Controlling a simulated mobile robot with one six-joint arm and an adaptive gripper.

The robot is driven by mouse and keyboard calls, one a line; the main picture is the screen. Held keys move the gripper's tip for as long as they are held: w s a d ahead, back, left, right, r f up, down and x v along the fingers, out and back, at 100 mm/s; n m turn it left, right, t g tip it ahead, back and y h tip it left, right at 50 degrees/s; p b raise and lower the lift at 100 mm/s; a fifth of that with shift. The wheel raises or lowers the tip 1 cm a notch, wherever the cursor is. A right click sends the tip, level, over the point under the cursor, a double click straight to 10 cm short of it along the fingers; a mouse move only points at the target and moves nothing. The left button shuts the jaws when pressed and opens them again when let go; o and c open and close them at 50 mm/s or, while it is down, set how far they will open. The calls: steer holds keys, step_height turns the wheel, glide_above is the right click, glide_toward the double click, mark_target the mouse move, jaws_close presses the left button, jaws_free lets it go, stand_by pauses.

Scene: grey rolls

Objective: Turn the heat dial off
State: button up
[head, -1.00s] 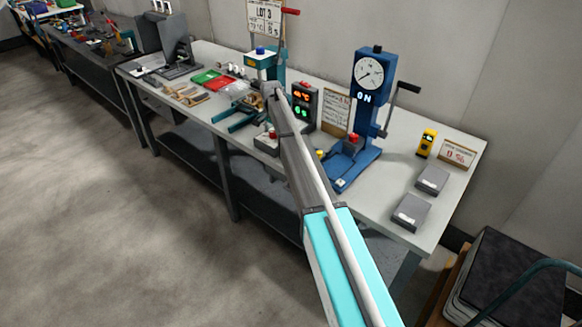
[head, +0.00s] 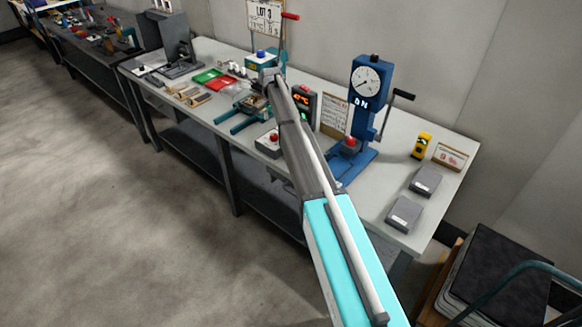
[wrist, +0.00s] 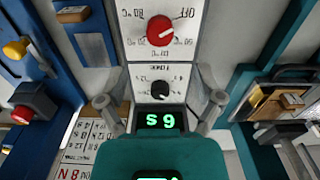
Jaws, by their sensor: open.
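The heat dial is a red knob (wrist: 160,30) on a white panel (wrist: 140,78), seen upside down in the wrist view, with OFF and temperature marks around it. I cannot tell clearly which mark it points to. A smaller black timer knob (wrist: 160,90) sits nearer my gripper, beside a green-lit display (wrist: 160,121). My gripper (wrist: 158,103) is open and empty, its grey fingers apart on either side of the black knob, short of the red one. In the head view the dark control box (head: 304,98) is partly hidden behind my arm.
A blue press (head: 364,110) with a gauge and lever stands right of the box. A red button (wrist: 25,115) shows in the wrist view. A teal fixture (head: 245,110) lies left. Two grey boxes (head: 424,181) sit at the bench's right end.

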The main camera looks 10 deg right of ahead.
mark_target(274, 135)
steer(key=shift+r+p, duration=2.8)
steer(key=shift+r, duration=0.3)
steer(key=s+f+n+b, duration=0.2)
steer(key=s+n, duration=0.1)
steer(key=s, duration=1.3)
steer(key=s+f+n+b, duration=0.3)
steer(key=s+n, duration=0.1)
steer(key=s, duration=1.1)
steer(key=shift+s+f+b, duration=0.25)
steer(key=shift+s+b, duration=0.05)
steer(key=shift+s, duration=0.1)
steer(key=s+n, duration=0.3)
steer(key=s, duration=1)
steer(key=shift+s, duration=0.35)
